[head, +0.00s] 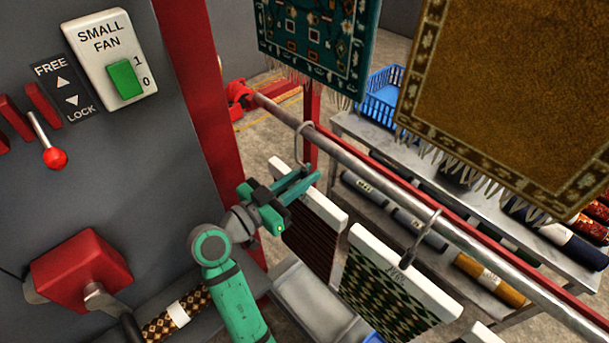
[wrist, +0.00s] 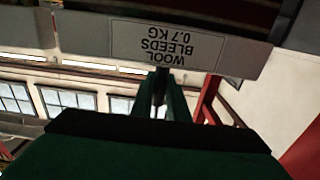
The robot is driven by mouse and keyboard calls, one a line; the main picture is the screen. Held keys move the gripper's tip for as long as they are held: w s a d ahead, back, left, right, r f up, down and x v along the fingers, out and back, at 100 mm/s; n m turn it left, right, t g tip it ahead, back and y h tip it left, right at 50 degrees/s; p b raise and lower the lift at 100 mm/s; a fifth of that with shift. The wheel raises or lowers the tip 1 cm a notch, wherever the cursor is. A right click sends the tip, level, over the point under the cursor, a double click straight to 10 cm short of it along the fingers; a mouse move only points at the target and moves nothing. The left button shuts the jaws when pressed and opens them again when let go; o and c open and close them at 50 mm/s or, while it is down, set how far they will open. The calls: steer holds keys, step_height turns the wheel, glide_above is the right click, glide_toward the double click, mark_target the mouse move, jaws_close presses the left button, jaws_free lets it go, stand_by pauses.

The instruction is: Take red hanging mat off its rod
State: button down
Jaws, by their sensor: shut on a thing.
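The red hanging mat (head: 309,238) is dark red with dark stripes and hangs below a white header bar (head: 324,206). A grey hook (head: 304,145) rises from it to the long metal rod (head: 355,157). The hook's curved top is at the rod; I cannot tell whether it bears on it. My gripper (head: 303,182) is shut at the hook's lower part, just above the bar. In the wrist view my fingers (wrist: 163,97) close beside the bar's upside-down label (wrist: 166,42), "WOOL BLEEDS 0.7 KG". The exact grip point is hidden.
A green patterned mat (head: 390,292) hangs close to the right on its own hook (head: 428,232). A teal rug (head: 318,42) and a brown rug (head: 510,85) hang above. A grey control panel (head: 85,165) with a red-knobbed lever (head: 54,157) stands left. Shelves with rolled rugs are behind.

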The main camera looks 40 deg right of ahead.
mark_target(305, 165)
steer(key=shift+w+r, duration=0.1)
stand_by(0.4)
steer(key=shift+r, duration=0.15)
steer(key=shift+d+r, duration=0.1)
steer(key=shift+r, duration=0.35)
steer(key=shift+a+r, duration=0.2)
steer(key=shift+r, duration=0.4)
steer(key=shift+d+r, duration=0.1)
steer(key=shift+r, duration=0.85)
steer(key=s+a, duration=0.2)
steer(key=a, duration=1.3)
stand_by(0.5)
